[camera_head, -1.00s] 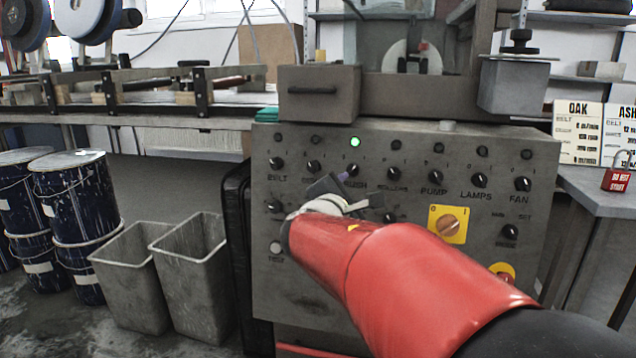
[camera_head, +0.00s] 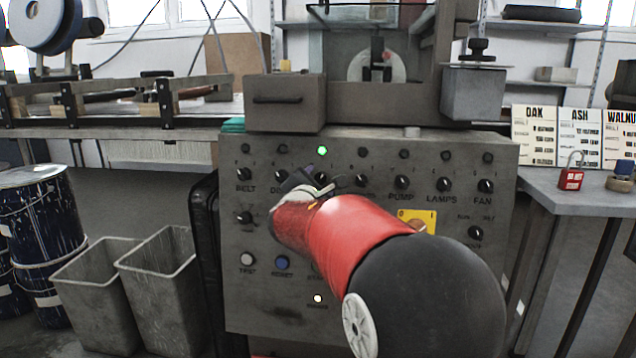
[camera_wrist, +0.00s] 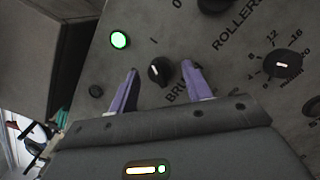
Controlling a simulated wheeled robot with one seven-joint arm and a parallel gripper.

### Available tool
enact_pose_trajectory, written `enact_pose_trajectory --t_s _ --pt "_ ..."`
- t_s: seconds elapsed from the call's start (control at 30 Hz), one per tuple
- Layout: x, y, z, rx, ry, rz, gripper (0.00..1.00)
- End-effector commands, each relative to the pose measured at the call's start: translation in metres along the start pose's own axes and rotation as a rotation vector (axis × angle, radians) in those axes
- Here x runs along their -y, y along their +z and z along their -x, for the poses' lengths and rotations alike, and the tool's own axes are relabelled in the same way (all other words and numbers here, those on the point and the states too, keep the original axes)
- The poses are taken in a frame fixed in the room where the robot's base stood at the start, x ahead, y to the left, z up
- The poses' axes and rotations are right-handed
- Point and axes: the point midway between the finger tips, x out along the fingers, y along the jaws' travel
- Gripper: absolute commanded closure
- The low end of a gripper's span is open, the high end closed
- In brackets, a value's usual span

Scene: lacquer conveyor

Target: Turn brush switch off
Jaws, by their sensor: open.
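The brush switch is a small black knob with a white mark, above a partly covered label reading "BRU", in the wrist view (camera_wrist: 160,71). In the head view the knob (camera_head: 321,179) shows just past my gripper (camera_head: 308,178). A green lamp (camera_head: 322,150) is lit above it, and it also shows in the wrist view (camera_wrist: 120,40). My gripper's purple fingers (camera_wrist: 160,68) are open, one on each side of the knob, with a gap on both sides. I cannot tell how deep the fingertips reach.
The grey panel (camera_head: 290,325) holds several other knobs, including the rollers knob (camera_head: 362,180) just right. A yellow-plated switch (camera_head: 428,216) is partly behind my arm. Grey bins (camera_head: 160,290) stand at the left, and a red padlock (camera_head: 571,177) sits on the right bench.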

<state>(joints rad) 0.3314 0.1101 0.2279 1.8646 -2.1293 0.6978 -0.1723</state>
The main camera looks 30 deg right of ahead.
Motion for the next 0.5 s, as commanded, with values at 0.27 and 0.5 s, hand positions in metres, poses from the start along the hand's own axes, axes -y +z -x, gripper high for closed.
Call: enact_pose_trajectory --t_s 0.27,0.5 --pt "0.0002 -0.0001 0.0003 0.0 -0.001 0.0 0.73" --pt "0.0003 -0.0002 0.0004 0.0 0.0 0.0 0.95"
